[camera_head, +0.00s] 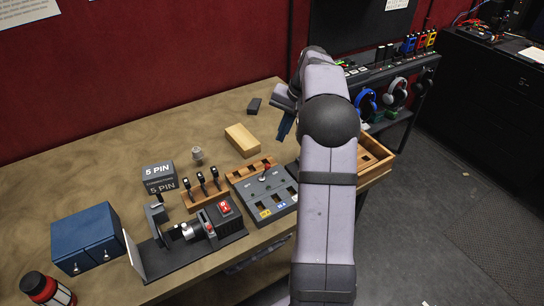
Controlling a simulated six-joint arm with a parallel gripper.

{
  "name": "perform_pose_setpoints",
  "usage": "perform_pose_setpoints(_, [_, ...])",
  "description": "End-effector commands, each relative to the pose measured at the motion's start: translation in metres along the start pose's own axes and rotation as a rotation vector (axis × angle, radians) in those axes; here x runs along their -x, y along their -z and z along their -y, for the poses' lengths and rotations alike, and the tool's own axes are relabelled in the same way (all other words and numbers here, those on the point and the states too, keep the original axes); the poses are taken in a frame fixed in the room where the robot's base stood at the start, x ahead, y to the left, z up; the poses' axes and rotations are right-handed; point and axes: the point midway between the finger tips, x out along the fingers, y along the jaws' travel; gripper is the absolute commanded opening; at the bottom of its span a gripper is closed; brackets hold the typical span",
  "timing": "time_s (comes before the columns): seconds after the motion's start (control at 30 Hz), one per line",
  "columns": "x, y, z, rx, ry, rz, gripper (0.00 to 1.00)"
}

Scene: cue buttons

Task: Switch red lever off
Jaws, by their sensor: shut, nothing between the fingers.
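A grey control box (257,192) sits near the front edge of the bench, in front of my arm's left side. My gripper (281,136) is shut and empty, in the air above and behind the grey box, apart from the lever. My arm partly covers the area to the right of the box.
The bench's back left is clear.

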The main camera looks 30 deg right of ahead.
Motion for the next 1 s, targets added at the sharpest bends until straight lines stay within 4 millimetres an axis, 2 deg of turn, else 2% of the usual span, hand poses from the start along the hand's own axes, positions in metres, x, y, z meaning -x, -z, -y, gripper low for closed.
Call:
perform_pose_setpoints(0.17, [-0.022, -0.002, 0.001, -0.001, -0.001, 0.006, 0.00])
perform_pose_setpoints(0.53, [-0.092, -0.003, 0.001, -0.001, -0.002, 0.008, 0.00])
perform_pose_setpoints(0.6, [-0.084, -0.009, 0.002, 0.001, 0.001, 0.001, 0.00])
perform_pose_setpoints(1.0, [-0.077, -0.036, 0.001, 0.000, 0.000, 0.001, 0.00])
